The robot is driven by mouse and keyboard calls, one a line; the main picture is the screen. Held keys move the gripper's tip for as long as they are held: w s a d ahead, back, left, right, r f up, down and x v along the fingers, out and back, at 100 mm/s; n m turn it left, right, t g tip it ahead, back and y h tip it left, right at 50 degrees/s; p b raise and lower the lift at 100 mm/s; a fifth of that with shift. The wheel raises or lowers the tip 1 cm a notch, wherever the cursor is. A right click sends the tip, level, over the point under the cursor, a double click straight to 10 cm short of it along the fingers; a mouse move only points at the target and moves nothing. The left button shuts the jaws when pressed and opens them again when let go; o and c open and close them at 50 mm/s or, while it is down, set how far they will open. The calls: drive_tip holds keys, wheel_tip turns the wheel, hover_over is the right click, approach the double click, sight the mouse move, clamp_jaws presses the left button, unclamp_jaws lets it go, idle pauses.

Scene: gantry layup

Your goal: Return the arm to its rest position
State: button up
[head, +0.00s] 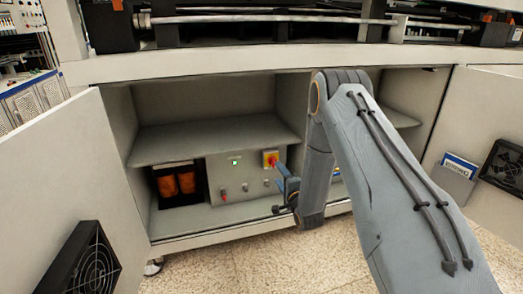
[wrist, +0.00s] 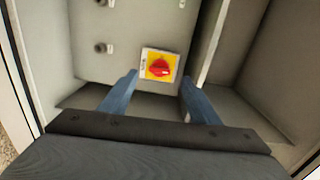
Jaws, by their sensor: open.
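My gripper (wrist: 160,95) is open in the wrist view, its two blue fingers apart and empty. A red rotary switch (wrist: 159,68) on a yellow plate shows between and beyond the fingertips, apart from them as far as I can tell. In the head view my arm (head: 380,170) reaches from the lower right, bends at the top and hangs down in front of the open cabinet. My gripper (head: 279,174) there points into the cabinet, close to the red switch (head: 270,159) on the grey control panel (head: 235,172).
The cabinet shelf (head: 210,139) runs above the panel. Orange coils (head: 177,183) sit left of it. The left door (head: 70,175) and right door (head: 485,130) stand open on both sides, each with a black fan. Speckled floor (head: 250,270) is clear in front.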

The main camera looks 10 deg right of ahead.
drive_tip(key=s+a+r+n+g, duration=0.1)
drive_tip(key=a+r+n+g, duration=0.15)
drive_tip(key=a, duration=0.35)
drive_tip(key=s+a+r+n+g, duration=0.2)
drive_tip(key=a+r+n, duration=0.1)
drive_tip(key=a, duration=0.3)
drive_tip(key=s+a+r+n+g, duration=0.4)
drive_tip(key=s+a+n+g, duration=0.15)
drive_tip(key=s+a, duration=0.55)
drive_tip(key=s+r+n+g+h, duration=0.1)
drive_tip(key=s+r+n+g, duration=0.2)
drive_tip(key=s, duration=0.9)
drive_tip(key=s+r+n+g, duration=0.2)
drive_tip(key=s+n, duration=0.3)
drive_tip(key=s, duration=0.8)
drive_tip(key=s+r+n+g+h, duration=0.1)
drive_tip(key=s+r+n+g, duration=0.2)
drive_tip(key=s, duration=0.9)
drive_tip(key=d+r+m+p, duration=0.3)
drive_tip(key=d+r+p, duration=0.7)
drive_tip(key=r+p, duration=0.3)
drive_tip(key=s+d+r+m+p, duration=0.1)
drive_tip(key=d+r+m+p, duration=0.2)
drive_tip(key=d+r+p, duration=0.8)
wheel_tip(320, 180, up, 3)
drive_tip(key=p, duration=0.5)
drive_tip(key=shift+d+f+t+h+p, duration=0.2)
drive_tip(key=shift+d+t+h+p, duration=0.1)
drive_tip(key=shift+h, duration=0.1)
